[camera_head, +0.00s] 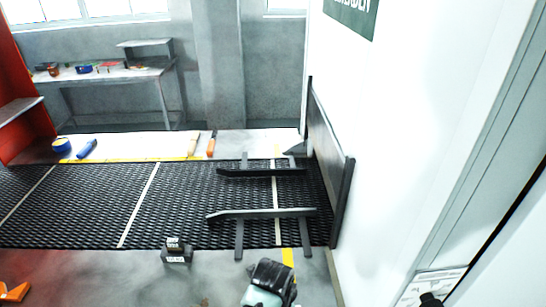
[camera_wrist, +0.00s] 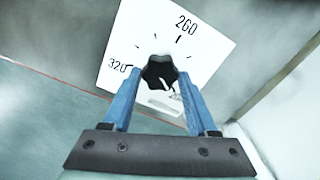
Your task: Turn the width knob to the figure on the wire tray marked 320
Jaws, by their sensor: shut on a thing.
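In the wrist view a black lobed knob (camera_wrist: 160,72) sits on a white dial plate (camera_wrist: 205,55). The plate reads 320 at the left and 260 at the top; a third figure at lower right is partly hidden. A pale mark on the knob points down and right, toward that hidden figure. My gripper (camera_wrist: 160,75) has its blue fingers either side of the knob, shut on it. In the head view a dark block (camera_head: 176,255) with a pale label stands in front of the belt; its print is too small to read. I cannot make out a wire tray marked 320.
A black mesh belt (camera_head: 100,205) with dark guide rails (camera_head: 262,214) ends at a dark upright panel (camera_head: 345,200). A tall white housing (camera_head: 400,130) stands at right, with a printed white card (camera_head: 425,285) low down. A bench (camera_head: 110,76) stands behind.

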